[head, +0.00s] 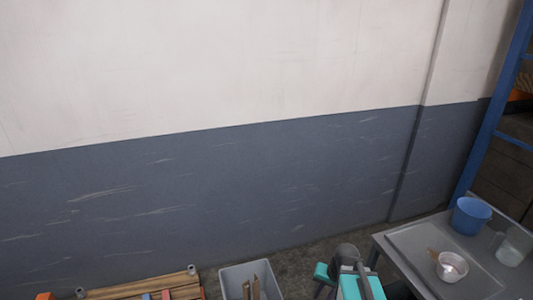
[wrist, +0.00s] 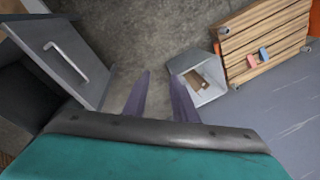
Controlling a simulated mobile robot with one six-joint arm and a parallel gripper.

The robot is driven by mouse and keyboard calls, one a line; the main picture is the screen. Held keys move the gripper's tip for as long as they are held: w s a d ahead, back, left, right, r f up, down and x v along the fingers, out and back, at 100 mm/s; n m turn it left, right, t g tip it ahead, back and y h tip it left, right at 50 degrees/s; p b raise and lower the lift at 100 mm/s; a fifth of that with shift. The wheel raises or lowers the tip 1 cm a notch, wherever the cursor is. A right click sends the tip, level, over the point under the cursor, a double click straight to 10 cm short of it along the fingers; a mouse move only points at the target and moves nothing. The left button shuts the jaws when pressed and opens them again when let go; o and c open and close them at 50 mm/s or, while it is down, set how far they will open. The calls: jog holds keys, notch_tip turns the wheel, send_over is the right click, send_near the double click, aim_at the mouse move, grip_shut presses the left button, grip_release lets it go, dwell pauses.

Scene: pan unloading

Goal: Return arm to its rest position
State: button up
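In the wrist view my gripper (wrist: 160,75) points down toward the floor. Its two purple-grey fingers stand apart with nothing between them, so it is open and empty. The teal arm body fills the bottom of that view. In the head view part of my teal and grey arm shows at the bottom edge, right of centre; the fingers cannot be made out there.
A grey table (head: 405,258) at right holds a blue bucket (head: 470,216), a small metal pan (head: 452,267) and a clear container (head: 513,248). A grey bin (head: 232,277) with wooden pieces stands near a wooden pallet (wrist: 262,38). A handled grey panel (wrist: 60,50) is at left.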

jog(key=s+a+f+n+g+b, duration=0.1)
jog(key=s+f+b, duration=0.6)
jog(key=f, duration=0.7)
jog(key=s+a+f+n+g+h+b, duration=0.1)
jog(key=s+f+g+b, duration=0.2)
jog(key=s+f+b, duration=0.4)
jog(key=s+a+f+n+g+b, duration=0.1)
jog(key=s+f+g+b, duration=0.1)
jog(key=s+f+b, duration=0.6)
jog(key=s+f, duration=0.6)
jog(key=f, duration=0.7)
jog(key=shift+n+g+h, duration=0.3)
jog(key=shift+n, duration=0.1)
